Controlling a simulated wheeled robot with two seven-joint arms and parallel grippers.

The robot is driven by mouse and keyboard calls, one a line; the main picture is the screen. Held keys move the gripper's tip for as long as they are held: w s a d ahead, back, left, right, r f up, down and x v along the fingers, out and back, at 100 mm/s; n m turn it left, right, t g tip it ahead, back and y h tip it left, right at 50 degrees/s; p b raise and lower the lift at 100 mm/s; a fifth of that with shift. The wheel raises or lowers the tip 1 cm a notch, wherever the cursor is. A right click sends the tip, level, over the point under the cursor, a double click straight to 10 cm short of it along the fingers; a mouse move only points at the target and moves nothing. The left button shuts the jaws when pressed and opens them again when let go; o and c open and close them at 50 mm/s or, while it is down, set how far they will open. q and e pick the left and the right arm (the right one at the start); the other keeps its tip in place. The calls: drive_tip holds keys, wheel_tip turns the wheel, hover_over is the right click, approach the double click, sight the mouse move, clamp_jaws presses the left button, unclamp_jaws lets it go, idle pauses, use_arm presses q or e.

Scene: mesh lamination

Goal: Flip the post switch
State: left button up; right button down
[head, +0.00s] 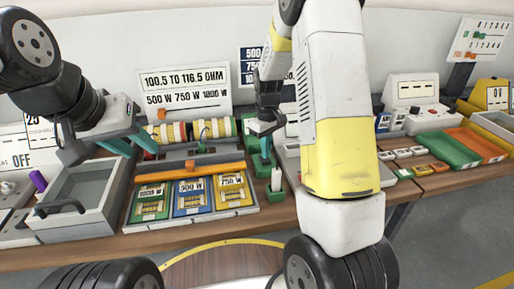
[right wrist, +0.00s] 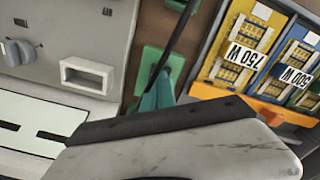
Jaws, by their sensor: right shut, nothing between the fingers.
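A small upright post with a pale top (head: 277,179) stands on a green base (head: 275,194), right of the wattage panel; I take it to be the post switch. Its lever position is too small to tell. My right gripper (head: 262,164) is just left of and above it, fingers pointing down, shut and empty. In the right wrist view its teal fingertips (right wrist: 158,97) are over the green base (right wrist: 152,62), beside a thin dark upright part. I cannot tell whether they touch. My left gripper (head: 128,147) is open and empty, above the bench at left.
A panel with green, blue and yellow wattage cards (head: 193,198) lies left of the post, with an orange bar (head: 168,173) behind. A grey tray (head: 88,185) is at left. A grey device with a white slot (right wrist: 88,76) is close beside the post. Green and orange trays stand right.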

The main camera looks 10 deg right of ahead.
sight(266, 161)
drive_tip(key=shift+f, duration=1)
idle(0.8)
drive_tip(key=shift+r, duration=3.55)
drive_tip(key=s+a+r+m+t+y, duration=0.1)
drive_tip(key=s+r+m+t+y, duration=0.15)
drive_tip(key=s+r, duration=1.05)
drive_tip(key=s+a+r+m+t, duration=0.1)
drive_tip(key=s+r+m+t, duration=0.2)
drive_tip(key=s, duration=0.8)
drive_tip(key=shift+s+r+t, duration=0.15)
drive_tip(key=shift+r+t, duration=0.2)
drive_tip(key=shift+r, duration=0.4)
